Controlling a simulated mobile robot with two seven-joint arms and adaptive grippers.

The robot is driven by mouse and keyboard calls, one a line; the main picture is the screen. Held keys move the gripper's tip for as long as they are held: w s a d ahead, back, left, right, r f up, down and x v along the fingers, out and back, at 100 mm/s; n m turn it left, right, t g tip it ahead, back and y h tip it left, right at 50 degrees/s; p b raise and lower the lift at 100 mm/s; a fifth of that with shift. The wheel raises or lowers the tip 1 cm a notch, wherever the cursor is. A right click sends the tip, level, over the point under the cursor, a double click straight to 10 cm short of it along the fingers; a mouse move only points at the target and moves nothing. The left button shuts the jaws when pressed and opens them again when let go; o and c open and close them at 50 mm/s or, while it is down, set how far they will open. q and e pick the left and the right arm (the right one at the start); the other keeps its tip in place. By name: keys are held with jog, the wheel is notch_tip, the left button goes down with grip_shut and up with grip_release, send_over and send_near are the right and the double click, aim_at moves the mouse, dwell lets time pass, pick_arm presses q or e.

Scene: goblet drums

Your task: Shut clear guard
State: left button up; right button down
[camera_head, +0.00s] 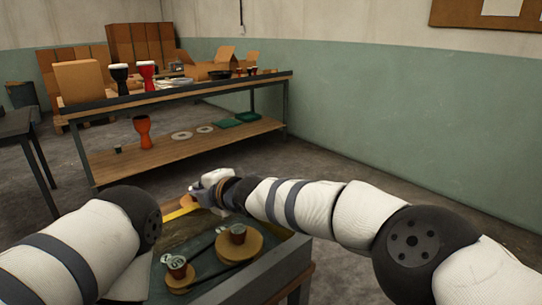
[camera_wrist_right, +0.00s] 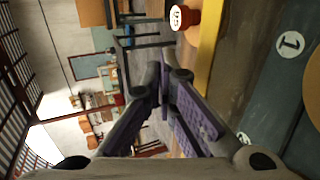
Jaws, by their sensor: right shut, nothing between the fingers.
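My right gripper (camera_head: 204,194) is over the far edge of the near workbench (camera_head: 285,262), close to a yellow bar (camera_head: 180,213). In the right wrist view its fingers (camera_wrist_right: 164,85) are shut with nothing between them, and the yellow bar (camera_wrist_right: 209,50) runs beside them on the right. I cannot make out a clear guard panel for certain in either view.
A long table (camera_head: 190,92) behind holds goblet drums, boxes and small parts, with a lower shelf (camera_head: 190,143). The right wrist view shows a red drum (camera_wrist_right: 185,17) near the yellow bar and a numbered dark surface (camera_wrist_right: 270,75). Open floor lies between bench and table.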

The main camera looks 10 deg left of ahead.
jog(key=shift+a+f, duration=0.1)
jog(key=shift+f, duration=0.4)
pick_arm(q)
jog(key=shift+s+f, duration=0.15)
jog(key=shift+f, duration=0.05)
pick_arm(e)
jog(key=shift+w+f, duration=0.15)
jog(key=shift+f, duration=0.4)
